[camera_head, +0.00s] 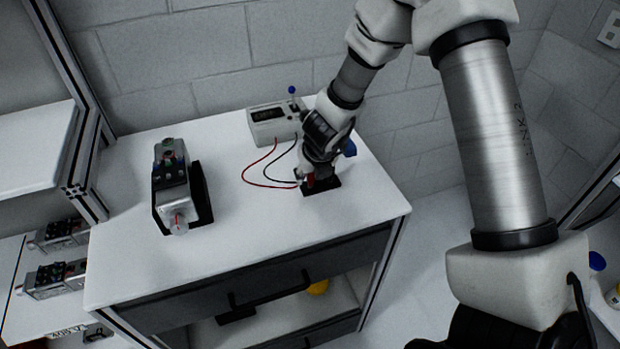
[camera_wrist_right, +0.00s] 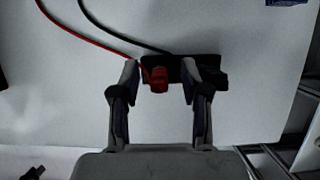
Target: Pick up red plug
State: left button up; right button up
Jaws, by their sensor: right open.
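The red plug (camera_wrist_right: 158,79) sits at a black holder (camera_wrist_right: 182,66) on the white table, with a red wire leading to it. In the right wrist view it lies between the two open fingers of my right gripper (camera_wrist_right: 160,80), nearer the left finger, with a gap on the right. In the head view my right gripper (camera_head: 314,172) is low over the black holder (camera_head: 321,188), and a bit of the red plug (camera_head: 310,181) shows beside it. Whether a finger touches the plug I cannot tell. My left gripper is not in view.
A meter box (camera_head: 274,123) with red and black wires stands behind the gripper. A servo unit (camera_head: 172,185) in a black stand is at the table's left. The front middle of the white table (camera_head: 260,225) is clear. A brick wall stands behind.

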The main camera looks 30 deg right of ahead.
jog(key=shift+w+f, duration=0.2)
jog(key=shift+w, duration=0.15)
jog(key=shift+s+r, duration=0.3)
jog(key=shift+s, duration=0.1)
jog(key=c, duration=0.4)
jog(key=shift+s+r, duration=0.15)
jog(key=shift+s, duration=0.05)
grip_shut()
jog(key=shift+w, duration=0.1)
